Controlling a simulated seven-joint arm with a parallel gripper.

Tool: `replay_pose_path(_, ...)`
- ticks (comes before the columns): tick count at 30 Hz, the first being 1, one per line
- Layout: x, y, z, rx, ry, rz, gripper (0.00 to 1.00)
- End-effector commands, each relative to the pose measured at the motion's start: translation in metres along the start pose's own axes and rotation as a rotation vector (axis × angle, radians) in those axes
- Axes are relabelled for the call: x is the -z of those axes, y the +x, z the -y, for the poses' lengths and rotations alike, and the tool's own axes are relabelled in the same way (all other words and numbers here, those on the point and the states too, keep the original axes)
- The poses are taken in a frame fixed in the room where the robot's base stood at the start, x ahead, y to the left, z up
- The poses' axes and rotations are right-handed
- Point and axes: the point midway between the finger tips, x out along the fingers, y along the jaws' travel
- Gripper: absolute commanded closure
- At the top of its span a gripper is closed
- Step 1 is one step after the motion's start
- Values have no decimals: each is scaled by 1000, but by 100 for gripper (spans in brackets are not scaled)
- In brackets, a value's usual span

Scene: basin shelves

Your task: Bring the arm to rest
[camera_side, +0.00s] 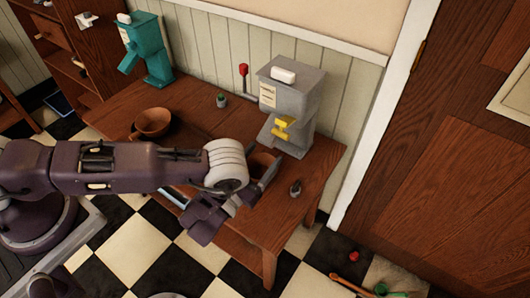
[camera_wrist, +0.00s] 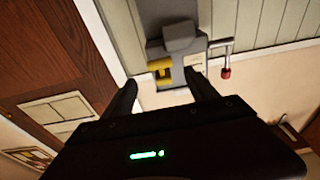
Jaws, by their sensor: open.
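My gripper (camera_side: 264,180) is open, its two fingers apart with nothing seen between them. It hangs over the right front part of the wooden table (camera_side: 185,100), in front of the grey machine. In the wrist view the spread fingers of my gripper (camera_wrist: 165,92) point towards the grey machine (camera_wrist: 180,40). My arm stretches in from the left across the table's front. The grey machine (camera_side: 292,100) stands upright at the table's back right, with a yellow part (camera_side: 283,128) on its front and a red-knobbed lever (camera_side: 243,70) beside it.
A brown bowl (camera_side: 153,121) stands on the table. A teal machine (camera_side: 146,48) is at the back left. The checkered floor (camera_side: 140,245) in front is partly clear.

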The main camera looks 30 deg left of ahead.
Motion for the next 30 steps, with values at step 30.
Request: replay_pose_path(30, 344, -72, 67, -150, 41, 1037, 33)
